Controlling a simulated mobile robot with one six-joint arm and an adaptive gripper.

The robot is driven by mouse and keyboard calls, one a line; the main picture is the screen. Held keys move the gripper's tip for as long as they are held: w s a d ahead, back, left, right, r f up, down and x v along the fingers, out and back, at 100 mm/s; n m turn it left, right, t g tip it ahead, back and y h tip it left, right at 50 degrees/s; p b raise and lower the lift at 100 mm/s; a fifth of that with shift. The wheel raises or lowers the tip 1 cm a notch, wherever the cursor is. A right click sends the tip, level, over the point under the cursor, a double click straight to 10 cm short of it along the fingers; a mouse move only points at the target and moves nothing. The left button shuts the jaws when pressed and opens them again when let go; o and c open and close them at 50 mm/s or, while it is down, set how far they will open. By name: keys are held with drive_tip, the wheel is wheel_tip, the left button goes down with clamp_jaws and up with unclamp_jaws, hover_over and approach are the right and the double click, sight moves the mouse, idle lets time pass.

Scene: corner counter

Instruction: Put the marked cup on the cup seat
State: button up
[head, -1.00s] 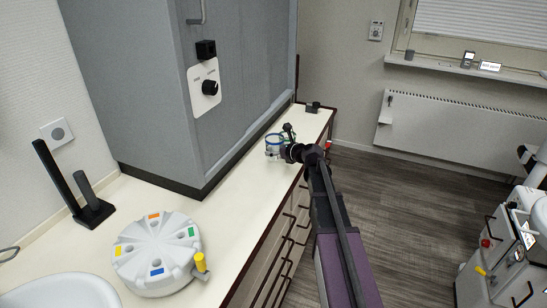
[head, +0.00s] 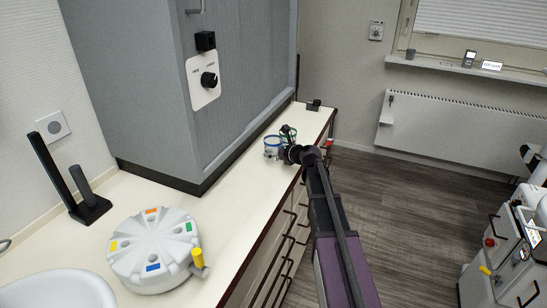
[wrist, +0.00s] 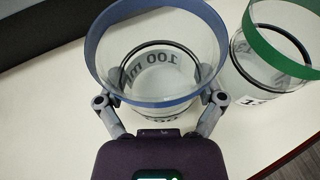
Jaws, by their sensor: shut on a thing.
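A clear cup with a blue rim (wrist: 160,106) and a printed "100 ml" mark fills the middle of the wrist view. It also shows on the far counter in the head view (head: 271,146). My gripper (wrist: 158,118) is shut around this cup, one finger on each side; the fingertips are partly hidden. A second clear cup with a green rim (wrist: 268,70) stands close to its right, also with print. I cannot tell whether the held cup touches the counter. No cup seat can be made out for sure.
A white round device (head: 153,262) with coloured marks and a yellow knob sits on the near counter (head: 205,205). A black stand (head: 85,208) is at left. A tall grey cabinet (head: 150,100) borders the counter. A small black object (head: 313,105) lies at the far end.

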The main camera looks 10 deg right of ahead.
drive_tip(key=shift+f, duration=0.4)
drive_tip(key=o, duration=0.8)
drive_tip(key=shift+r, duration=0.15)
drive_tip(key=shift+r, duration=0.1)
drive_tip(key=p+v, duration=0.4)
drive_tip(key=v, duration=0.8)
